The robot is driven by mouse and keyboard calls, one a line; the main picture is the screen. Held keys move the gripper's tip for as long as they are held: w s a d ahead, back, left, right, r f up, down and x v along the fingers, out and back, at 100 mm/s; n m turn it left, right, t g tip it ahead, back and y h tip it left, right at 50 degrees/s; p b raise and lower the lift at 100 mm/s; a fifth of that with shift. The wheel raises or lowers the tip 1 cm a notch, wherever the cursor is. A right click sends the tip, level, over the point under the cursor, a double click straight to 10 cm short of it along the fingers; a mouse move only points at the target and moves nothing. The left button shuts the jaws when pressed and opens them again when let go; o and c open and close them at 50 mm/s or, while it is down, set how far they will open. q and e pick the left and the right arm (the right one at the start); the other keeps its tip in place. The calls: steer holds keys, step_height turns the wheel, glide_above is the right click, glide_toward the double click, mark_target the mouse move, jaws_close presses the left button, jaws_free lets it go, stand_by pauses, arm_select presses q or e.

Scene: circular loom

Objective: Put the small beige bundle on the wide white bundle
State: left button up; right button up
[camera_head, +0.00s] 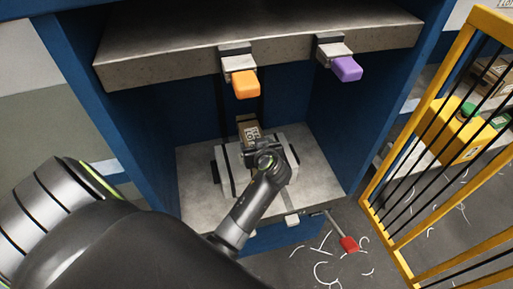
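The small beige bundle (247,126), brownish with a printed label, shows just beyond my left gripper (259,144). The wide white bundle (233,160) lies on the grey lower slab inside the blue frame, with dark pieces at its sides. My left arm comes in from the lower left and its wrist covers the middle of the white bundle. The gripper's fingers are small and partly hidden by the wrist, so I cannot tell whether they are closed on the beige bundle. I cannot tell whether the beige bundle touches the white one. My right gripper is not in view.
An upper grey slab (170,64) overhangs, with an orange block (241,84) and a purple block (346,68) jutting from its front. Blue walls (122,125) stand at both sides. A red-handled lever (349,244) sticks out at lower right. A yellow barred gate (405,165) stands right.

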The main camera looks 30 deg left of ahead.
arm_select(q)
steer(key=shift+f, duration=0.6)
steer(key=o, duration=1.3)
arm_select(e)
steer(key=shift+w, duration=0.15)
arm_select(q)
steer(key=shift+d, duration=0.1)
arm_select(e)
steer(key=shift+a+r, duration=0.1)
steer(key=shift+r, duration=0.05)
